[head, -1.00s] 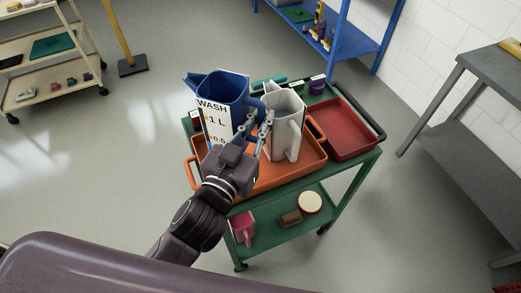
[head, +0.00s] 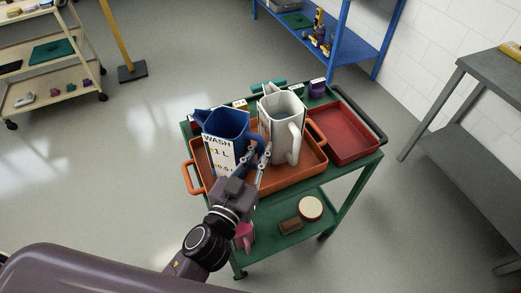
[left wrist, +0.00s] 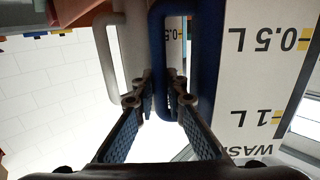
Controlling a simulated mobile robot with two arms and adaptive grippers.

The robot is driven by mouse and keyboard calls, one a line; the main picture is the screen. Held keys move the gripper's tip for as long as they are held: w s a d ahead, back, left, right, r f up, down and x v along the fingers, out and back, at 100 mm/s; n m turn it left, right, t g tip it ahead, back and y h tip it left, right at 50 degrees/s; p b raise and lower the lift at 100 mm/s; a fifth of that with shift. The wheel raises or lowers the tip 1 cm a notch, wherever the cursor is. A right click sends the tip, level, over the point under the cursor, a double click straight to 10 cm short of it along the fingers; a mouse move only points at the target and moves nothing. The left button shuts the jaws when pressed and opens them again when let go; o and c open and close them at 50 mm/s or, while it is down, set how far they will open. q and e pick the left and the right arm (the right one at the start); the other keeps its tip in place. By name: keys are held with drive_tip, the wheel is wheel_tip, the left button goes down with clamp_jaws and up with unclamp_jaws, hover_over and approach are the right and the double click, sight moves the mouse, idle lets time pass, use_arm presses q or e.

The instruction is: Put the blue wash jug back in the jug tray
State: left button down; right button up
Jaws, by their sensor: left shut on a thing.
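The blue wash jug (head: 227,127), with a white WASH scale label, stands roughly upright in the left part of the orange tray (head: 300,176). Whether its base touches the tray floor cannot be told. My left gripper (head: 259,158) is shut on the jug's handle, on its right side. In the left wrist view the blue handle (left wrist: 157,60) runs between the fingertips (left wrist: 158,97), and the label (left wrist: 265,80) appears upside down. My right gripper is not in view.
A pale grey jug (head: 279,127) stands close to the right in the same tray. A red tray (head: 347,138) lies further right on the green cart (head: 362,163). A purple cup (head: 317,88) is at the back. The lower shelf holds a pink mug (head: 244,237) and a round tin (head: 311,207).

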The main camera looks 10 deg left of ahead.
use_arm(q)
drive_tip(key=c, duration=2)
unclamp_jaws()
drive_tip(key=shift+o, duration=0.2)
drive_tip(key=shift+s, duration=0.25)
drive_tip(key=b+v, duration=0.5)
drive_tip(key=v, duration=0.6)
drive_tip(key=shift+s, duration=0.3)
